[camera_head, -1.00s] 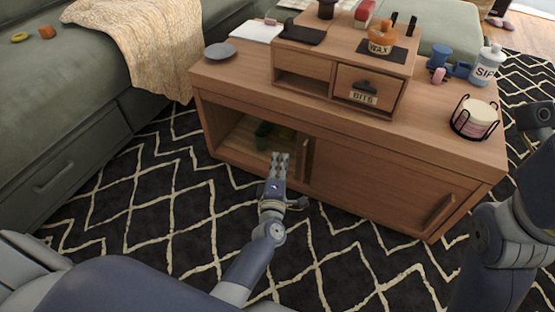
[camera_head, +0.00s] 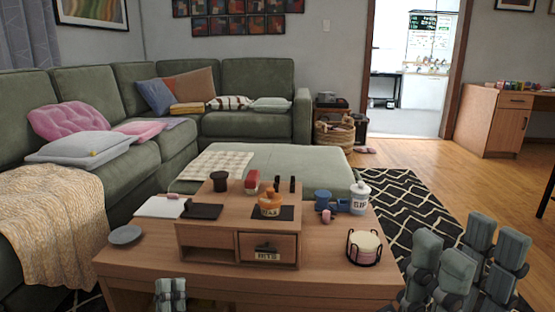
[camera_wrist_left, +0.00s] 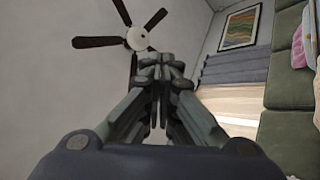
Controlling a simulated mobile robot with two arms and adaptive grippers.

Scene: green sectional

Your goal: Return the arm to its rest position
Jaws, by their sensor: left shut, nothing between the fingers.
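My left gripper (camera_head: 171,293) shows at the bottom edge of the head view, in front of the wooden coffee table (camera_head: 130,262). Its fingers are closed together with nothing between them. In the left wrist view the fingers of my left gripper (camera_wrist_left: 160,72) meet at the tips and point up toward the ceiling. My right gripper (camera_head: 468,262) is at the lower right of the head view, beside the table's right end. Its grey fingers stand up in two spread groups with nothing seen between them. Most of both arms is out of the head view.
On the table stand a drawer unit (camera_head: 205,240), an orange wax jar (camera_head: 270,204), a coaster holder (camera_head: 364,247), a white bottle (camera_head: 360,198) and a grey plate (camera_head: 125,235). A green sofa (camera_head: 130,95) lies left and behind. Wooden floor (camera_head: 430,170) is open at right.

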